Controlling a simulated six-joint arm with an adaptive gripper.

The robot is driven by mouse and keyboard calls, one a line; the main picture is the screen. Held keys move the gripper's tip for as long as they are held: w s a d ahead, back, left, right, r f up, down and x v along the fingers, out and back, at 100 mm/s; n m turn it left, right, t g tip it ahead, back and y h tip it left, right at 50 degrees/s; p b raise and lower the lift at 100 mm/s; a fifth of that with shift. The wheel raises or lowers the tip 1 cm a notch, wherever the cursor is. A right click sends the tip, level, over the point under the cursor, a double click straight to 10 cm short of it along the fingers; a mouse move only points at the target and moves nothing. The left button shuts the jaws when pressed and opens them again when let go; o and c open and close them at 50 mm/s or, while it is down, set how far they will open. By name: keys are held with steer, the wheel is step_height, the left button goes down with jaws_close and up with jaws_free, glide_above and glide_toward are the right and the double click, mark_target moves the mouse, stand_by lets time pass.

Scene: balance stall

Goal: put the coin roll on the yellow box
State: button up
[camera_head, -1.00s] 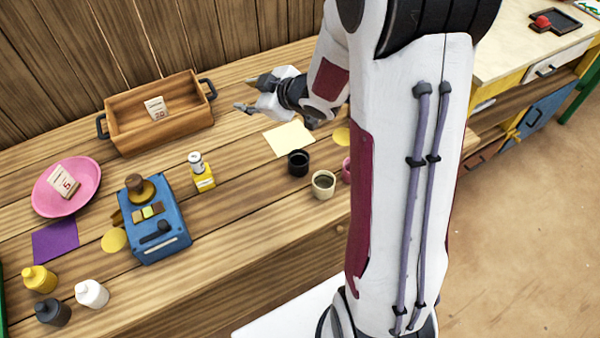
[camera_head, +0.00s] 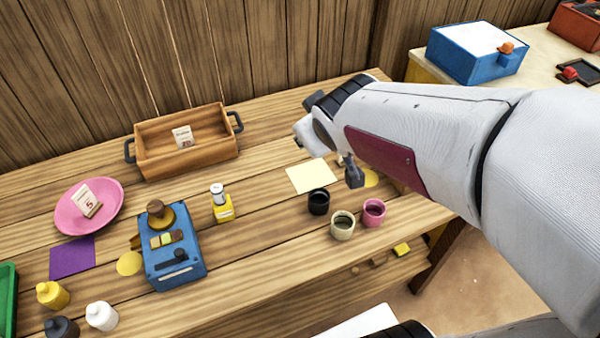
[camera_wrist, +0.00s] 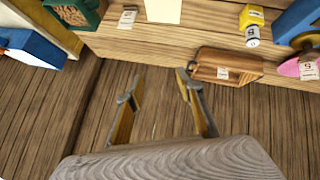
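A small yellow box (camera_head: 225,214) stands on the wooden table, right of the blue device. A short whitish cylinder with a dark band, which looks like the coin roll (camera_head: 217,192), is upright at its top and appears to rest on it. In the wrist view the yellow box (camera_wrist: 251,14) and the roll (camera_wrist: 252,38) also meet, at the upper right. My gripper (camera_wrist: 158,88) is open with nothing between its fingers. It is to the right of the box, up by the back wall; my arm mostly hides it in the head view.
A wooden tray (camera_head: 190,158) with a price card stands at the back. The pink plate (camera_head: 72,216) and blue device (camera_head: 174,262) are left of the box. Black (camera_head: 318,203), cream (camera_head: 342,227) and pink (camera_head: 374,213) cups stand right. Bare tabletop lies between box and cups.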

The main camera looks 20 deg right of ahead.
steer(key=s+a+m+g+y, duration=0.1)
steer(key=s+a, duration=0.3)
steer(key=s, duration=0.5)
steer(key=s+a+m+g+y, duration=0.1)
steer(key=s+a, duration=0.3)
steer(key=s, duration=0.5)
steer(key=shift+s+m+g, duration=0.2)
steer(key=shift+m+g, duration=0.1)
steer(key=shift+g, duration=0.2)
steer(key=shift+a+r, duration=0.1)
